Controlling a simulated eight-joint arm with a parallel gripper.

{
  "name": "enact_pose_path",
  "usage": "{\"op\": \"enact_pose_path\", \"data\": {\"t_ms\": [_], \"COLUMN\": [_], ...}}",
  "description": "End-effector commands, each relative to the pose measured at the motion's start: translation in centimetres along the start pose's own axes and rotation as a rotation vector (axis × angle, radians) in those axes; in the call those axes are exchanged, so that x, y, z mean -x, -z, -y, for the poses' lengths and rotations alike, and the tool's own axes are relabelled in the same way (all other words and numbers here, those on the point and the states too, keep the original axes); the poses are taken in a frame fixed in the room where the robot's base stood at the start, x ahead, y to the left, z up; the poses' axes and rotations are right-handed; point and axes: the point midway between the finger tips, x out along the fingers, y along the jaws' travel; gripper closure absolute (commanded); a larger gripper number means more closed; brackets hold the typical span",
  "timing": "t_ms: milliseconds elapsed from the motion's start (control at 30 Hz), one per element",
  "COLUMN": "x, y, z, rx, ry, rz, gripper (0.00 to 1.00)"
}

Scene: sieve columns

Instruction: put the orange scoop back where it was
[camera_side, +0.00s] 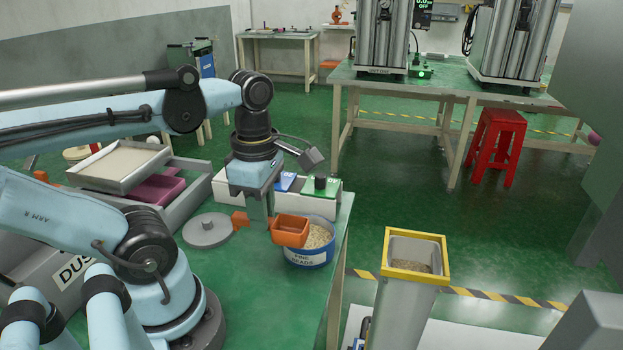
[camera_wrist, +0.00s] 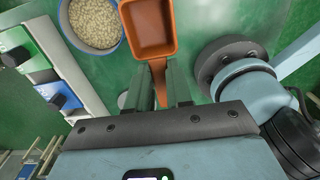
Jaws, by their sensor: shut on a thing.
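The orange scoop (camera_side: 290,232) has a square bowl and a short handle. My gripper (camera_side: 258,222) points down and is shut on its handle. In the wrist view the handle runs between the two fingers of my gripper (camera_wrist: 167,90), and the scoop's bowl (camera_wrist: 149,28) is open side up and looks empty. The blue tub labelled "FINE BEADS" (camera_side: 308,260) holds pale beads and also shows in the wrist view (camera_wrist: 92,22). The bowl is beside the tub, overlapping its near left rim in the side view. I cannot tell whether they touch.
A grey round disc (camera_side: 207,230) lies on the green table left of my gripper. A white box with blue and green panels (camera_side: 322,188) stands behind the tub. A yellow-rimmed column (camera_side: 410,290) stands right of the table edge. A tray stand (camera_side: 125,168) is at left.

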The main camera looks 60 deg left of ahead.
Motion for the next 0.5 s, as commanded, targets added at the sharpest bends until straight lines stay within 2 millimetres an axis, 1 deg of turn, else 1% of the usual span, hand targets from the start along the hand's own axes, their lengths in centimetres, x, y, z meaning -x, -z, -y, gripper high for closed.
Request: {"op": "enact_pose_path", "data": {"t_ms": [500], "x": [-4.4], "y": [6.0], "z": [-4.5], "rx": [0.008], "ry": [0.0], "rz": [0.0], "gripper": [1.0]}}
